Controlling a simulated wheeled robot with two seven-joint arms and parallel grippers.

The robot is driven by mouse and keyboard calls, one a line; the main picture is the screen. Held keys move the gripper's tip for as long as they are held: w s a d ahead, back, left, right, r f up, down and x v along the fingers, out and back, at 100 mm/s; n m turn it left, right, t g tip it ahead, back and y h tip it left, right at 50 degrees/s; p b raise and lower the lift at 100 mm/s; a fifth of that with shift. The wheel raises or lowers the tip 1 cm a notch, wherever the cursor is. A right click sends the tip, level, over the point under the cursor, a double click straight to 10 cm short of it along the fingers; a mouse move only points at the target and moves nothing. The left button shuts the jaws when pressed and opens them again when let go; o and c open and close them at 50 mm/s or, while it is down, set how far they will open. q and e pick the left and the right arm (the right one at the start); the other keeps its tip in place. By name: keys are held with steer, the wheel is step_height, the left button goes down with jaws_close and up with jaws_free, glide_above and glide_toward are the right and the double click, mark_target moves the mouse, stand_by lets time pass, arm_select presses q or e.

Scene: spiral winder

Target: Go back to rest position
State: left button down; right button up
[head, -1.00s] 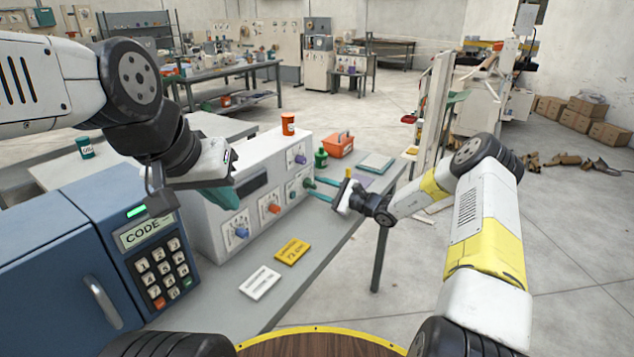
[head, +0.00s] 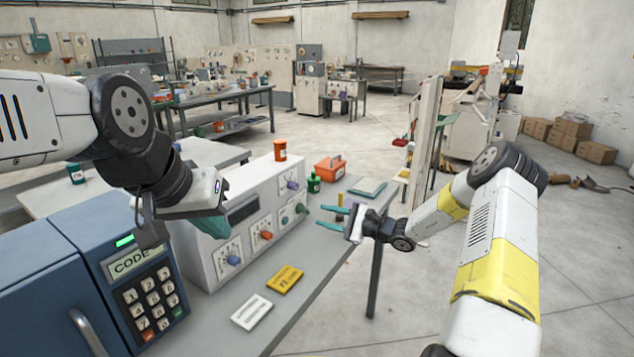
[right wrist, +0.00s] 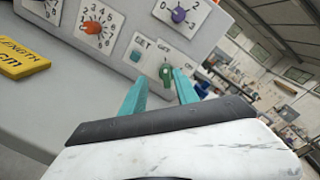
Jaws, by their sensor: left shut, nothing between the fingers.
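My left gripper (head: 205,221) hangs in front of the left end of the white dial box, its teal fingers partly hidden behind the wrist; it is shut and empty. My right gripper (head: 332,218) is to the right of the box, over the bench edge, with its teal fingers apart and nothing between them. In the right wrist view the two teal fingers (right wrist: 160,95) stand apart toward the green knob (right wrist: 166,76). They look clear of the knob. The white dial box (head: 205,262) has a dark display and blue, orange, purple and green knobs.
A blue cabinet with a keypad (head: 155,300) stands at the near left. Yellow (head: 284,280) and white (head: 251,313) labels lie on the grey bench (head: 300,300). The floor to the right is open.

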steer(key=s+a+r+n+g+h, duration=0.25)
steer(key=s+r+n, duration=0.25)
steer(key=s+r, duration=0.3)
steer(key=s+a+r+n+g+h, duration=0.1)
steer(key=s+r+n+g+h, duration=0.25)
steer(key=s+r+n, duration=0.5)
steer(key=s+d+r+t+h, duration=0.1)
steer(key=s+d+r+h, duration=0.1)
steer(key=s+d, duration=0.2)
steer(key=s+d+r+n+t+h, duration=0.1)
steer(key=s+d, duration=0.3)
steer(key=s, duration=0.7)
steer(key=s+d+r+n+t+h, duration=0.1)
steer(key=s+d+r+h, duration=0.3)
steer(key=s, duration=0.3)
steer(key=shift+s+t, duration=0.2)
steer(key=shift+t, duration=0.2)
